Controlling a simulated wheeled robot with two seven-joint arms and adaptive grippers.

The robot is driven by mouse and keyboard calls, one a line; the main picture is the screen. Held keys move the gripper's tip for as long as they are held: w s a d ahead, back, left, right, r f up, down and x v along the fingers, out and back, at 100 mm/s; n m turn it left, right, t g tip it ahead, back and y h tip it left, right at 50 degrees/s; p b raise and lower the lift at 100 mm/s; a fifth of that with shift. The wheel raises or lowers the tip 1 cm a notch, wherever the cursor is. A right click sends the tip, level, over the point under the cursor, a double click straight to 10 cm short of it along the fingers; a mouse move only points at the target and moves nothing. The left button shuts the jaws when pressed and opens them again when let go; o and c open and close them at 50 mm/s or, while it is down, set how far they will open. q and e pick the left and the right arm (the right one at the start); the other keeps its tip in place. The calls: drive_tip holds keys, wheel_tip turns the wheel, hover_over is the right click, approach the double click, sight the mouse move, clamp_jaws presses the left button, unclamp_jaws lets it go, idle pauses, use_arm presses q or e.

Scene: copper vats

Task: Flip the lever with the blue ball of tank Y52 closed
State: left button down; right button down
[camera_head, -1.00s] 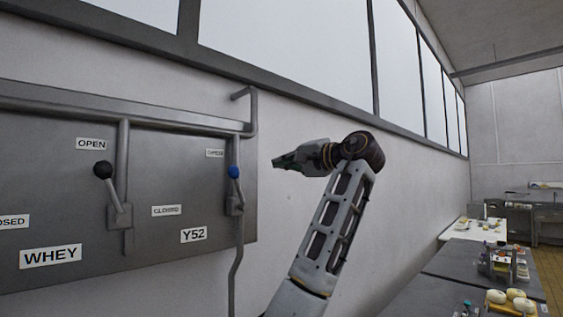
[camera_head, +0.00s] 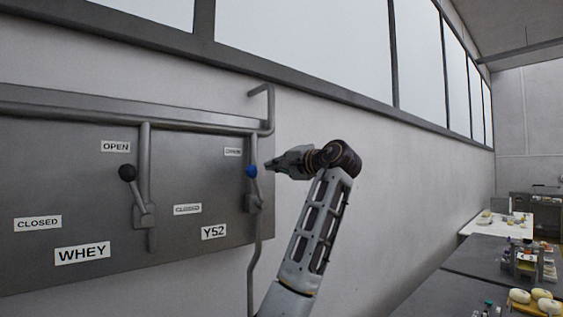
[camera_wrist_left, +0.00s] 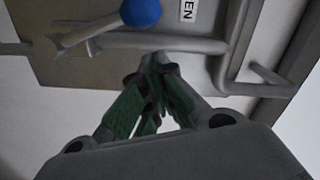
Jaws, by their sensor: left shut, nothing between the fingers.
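The lever with the blue ball (camera_head: 252,171) stands upright on the grey panel (camera_head: 80,180), with its ball up near the OPEN label (camera_head: 233,152). A CLOSED label (camera_head: 187,209) is to its lower left and the Y52 label (camera_head: 213,231) is below. My left gripper (camera_head: 268,165) is shut and empty, just right of the ball. In the left wrist view the blue ball (camera_wrist_left: 141,12) is at the top, beyond the green-padded fingertips (camera_wrist_left: 152,62), with a visible gap. My right gripper is not in view.
A black-ball lever (camera_head: 127,172) labelled WHEY (camera_head: 82,253) is to the left. A pipe (camera_head: 268,105) bends along the panel's top right corner. Dark tables (camera_head: 480,262) with cheeses and bottles stand at the right. The wall right of my arm is bare.

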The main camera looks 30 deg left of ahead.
sight(256, 184)
use_arm(q)
drive_tip(key=shift+s+a+f, duration=0.35)
drive_tip(key=shift+s+a, duration=0.25)
drive_tip(key=shift+s, duration=0.2)
drive_tip(key=shift+s+a, duration=0.15)
drive_tip(key=shift+a, duration=0.05)
